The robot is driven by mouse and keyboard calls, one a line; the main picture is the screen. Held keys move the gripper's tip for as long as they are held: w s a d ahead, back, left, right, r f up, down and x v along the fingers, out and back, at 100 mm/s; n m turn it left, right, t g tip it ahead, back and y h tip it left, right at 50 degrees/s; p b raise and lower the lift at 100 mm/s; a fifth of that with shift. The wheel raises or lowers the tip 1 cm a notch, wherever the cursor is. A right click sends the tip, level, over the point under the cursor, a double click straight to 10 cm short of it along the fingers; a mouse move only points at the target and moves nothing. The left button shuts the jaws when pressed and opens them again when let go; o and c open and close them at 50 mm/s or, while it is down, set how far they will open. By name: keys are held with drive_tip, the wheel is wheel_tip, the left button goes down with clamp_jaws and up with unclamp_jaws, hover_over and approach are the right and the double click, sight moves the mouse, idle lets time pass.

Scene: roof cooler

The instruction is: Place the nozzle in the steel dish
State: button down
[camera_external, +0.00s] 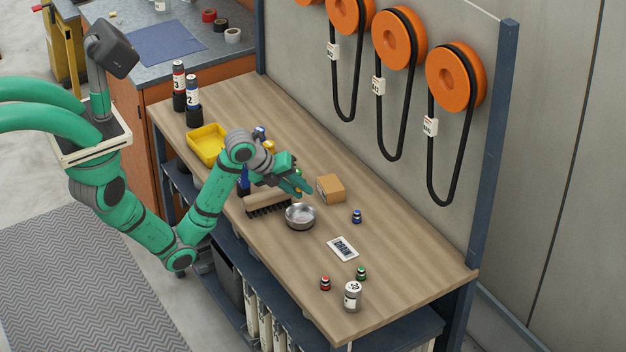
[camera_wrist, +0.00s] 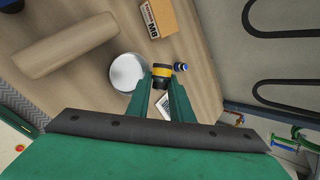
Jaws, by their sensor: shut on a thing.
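The steel dish (camera_external: 300,216) is a round, shiny, shallow bowl on the wooden bench, beside a brush. In the wrist view the dish (camera_wrist: 124,72) lies just left of my fingertips. My gripper (camera_external: 300,184) is above the bench, a little beyond the dish in the outside view. In the wrist view my gripper (camera_wrist: 163,80) is shut on a black and yellow nozzle (camera_wrist: 162,71), held between the fingertips. In the outside view the fingers mostly hide this nozzle. A blue nozzle (camera_external: 356,216) stands on the bench; red (camera_external: 325,283) and green (camera_external: 361,273) nozzles stand nearer the front.
A cardboard box (camera_external: 330,189) stands close to my gripper. The brush (camera_external: 267,203) lies left of the dish. A yellow tray (camera_external: 207,143) and bottles (camera_external: 193,101) are at the far left.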

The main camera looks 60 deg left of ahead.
sight(299, 211)
drive_tip(key=shift+f, duration=3.95)
drive_tip(key=c, duration=1.5)
unclamp_jaws()
drive_tip(key=shift+r, duration=3.55)
